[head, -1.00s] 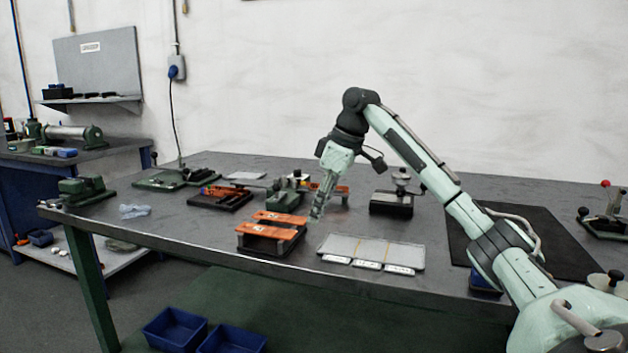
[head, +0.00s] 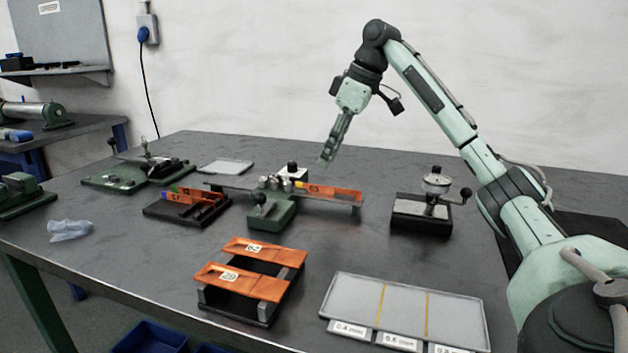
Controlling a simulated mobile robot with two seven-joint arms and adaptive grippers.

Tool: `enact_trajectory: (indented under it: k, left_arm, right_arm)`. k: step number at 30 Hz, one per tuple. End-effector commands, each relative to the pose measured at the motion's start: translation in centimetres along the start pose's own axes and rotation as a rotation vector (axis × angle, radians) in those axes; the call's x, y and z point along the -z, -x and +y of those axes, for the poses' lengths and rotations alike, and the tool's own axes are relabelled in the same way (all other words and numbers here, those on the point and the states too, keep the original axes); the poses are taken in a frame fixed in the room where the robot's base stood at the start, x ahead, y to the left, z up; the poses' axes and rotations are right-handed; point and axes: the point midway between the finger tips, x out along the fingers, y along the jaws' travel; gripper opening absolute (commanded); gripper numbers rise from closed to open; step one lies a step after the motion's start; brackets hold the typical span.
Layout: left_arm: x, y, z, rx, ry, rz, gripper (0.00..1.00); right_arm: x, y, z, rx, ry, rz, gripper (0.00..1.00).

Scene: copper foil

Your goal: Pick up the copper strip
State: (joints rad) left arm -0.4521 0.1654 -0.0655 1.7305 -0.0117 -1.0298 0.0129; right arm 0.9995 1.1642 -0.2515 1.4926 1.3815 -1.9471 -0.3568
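Several copper strips are in the head view. One, labelled 62 (head: 264,250), and one, labelled 29 (head: 240,283), lie side by side across a dark stand (head: 237,308) at the table's front. Another copper strip (head: 335,194) extends from the right of a green bench device (head: 271,212). More copper pieces (head: 181,194) sit in a black rack (head: 160,211) to the left. My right gripper (head: 326,161) points downward, raised behind and above the device's strip in the picture. It appears empty and apart from the strips; its finger opening cannot be made out. My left gripper is out of view.
A grey tray (head: 349,293) with yellow dividing lines and thickness labels lies front right. A black-based instrument (head: 421,212) stands behind it. A crumpled clear bag (head: 69,230) lies at left. Bare tabletop surrounds the stand.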

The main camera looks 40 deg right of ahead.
Motion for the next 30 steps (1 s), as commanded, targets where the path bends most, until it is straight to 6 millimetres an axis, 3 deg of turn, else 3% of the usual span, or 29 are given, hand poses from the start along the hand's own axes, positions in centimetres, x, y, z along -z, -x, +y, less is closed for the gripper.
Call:
enact_trajectory:
  k: [5,21,30]
  left_arm:
    - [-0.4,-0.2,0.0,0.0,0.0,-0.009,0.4]
    - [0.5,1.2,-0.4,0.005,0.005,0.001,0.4]
    - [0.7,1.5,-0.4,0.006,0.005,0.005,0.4]
  right_arm:
    - [-0.1,-0.9,0.0,0.002,0.0,0.0,0.27]
    - [-0.2,-7.5,0.6,0.002,0.0,-0.001,0.27]
    - [-0.1,-7.7,0.6,0.001,0.0,0.001,0.27]
